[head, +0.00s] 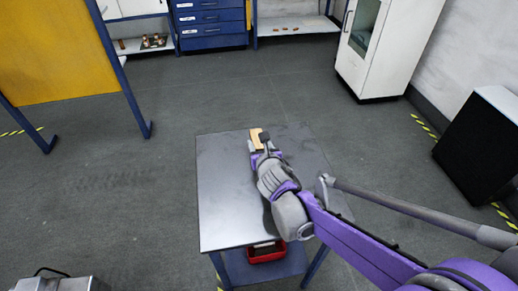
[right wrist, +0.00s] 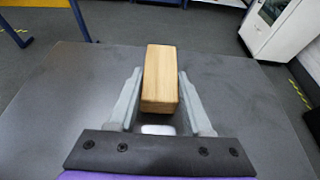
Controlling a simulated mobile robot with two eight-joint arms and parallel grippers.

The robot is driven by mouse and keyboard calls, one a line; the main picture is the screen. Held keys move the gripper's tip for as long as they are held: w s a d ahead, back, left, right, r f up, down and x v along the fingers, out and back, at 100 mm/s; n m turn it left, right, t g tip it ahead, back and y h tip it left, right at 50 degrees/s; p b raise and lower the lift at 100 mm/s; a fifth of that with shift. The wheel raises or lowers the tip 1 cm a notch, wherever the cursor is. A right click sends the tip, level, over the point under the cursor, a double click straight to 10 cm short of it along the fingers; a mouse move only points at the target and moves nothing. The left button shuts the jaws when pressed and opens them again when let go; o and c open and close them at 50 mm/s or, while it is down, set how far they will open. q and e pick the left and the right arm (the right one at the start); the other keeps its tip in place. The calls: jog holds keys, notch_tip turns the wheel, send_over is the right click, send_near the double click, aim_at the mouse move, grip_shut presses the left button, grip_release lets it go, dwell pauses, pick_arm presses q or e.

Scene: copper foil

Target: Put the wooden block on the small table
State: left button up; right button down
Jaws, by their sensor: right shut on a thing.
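The wooden block (right wrist: 160,78) is a light tan, oblong piece between the fingers of my right gripper (right wrist: 159,100) in the right wrist view. The right gripper is shut on it. In the head view the block (head: 257,138) shows at the tip of my right gripper (head: 259,146), over the far part of the small table (head: 222,215). The table has a grey metal top and blue legs. I cannot tell whether the block's underside touches the tabletop. My left gripper is not in view.
A red bin (head: 266,256) sits on the table's lower shelf. A white cabinet (head: 378,60) stands at the back right and a black box (head: 482,140) at the right. A yellow panel (head: 55,50) on blue posts is at the left. The tabletop's left part is clear.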

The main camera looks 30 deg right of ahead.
jog(key=shift+f, duration=0.6)
jog(key=shift+f, duration=0.15)
jog(key=shift+c, duration=1.7)
grip_release()
jog(key=shift+s+r, duration=0.15)
jog(key=shift+r, duration=0.15)
jog(key=p+v, duration=0.3)
jog(key=v, duration=0.7)
jog(key=shift+s+a+r, duration=0.1)
jog(key=shift+s+r, duration=0.1)
jog(key=shift+s, duration=0.05)
jog(key=shift+s+a+r, duration=0.1)
jog(key=shift+s, duration=0.4)
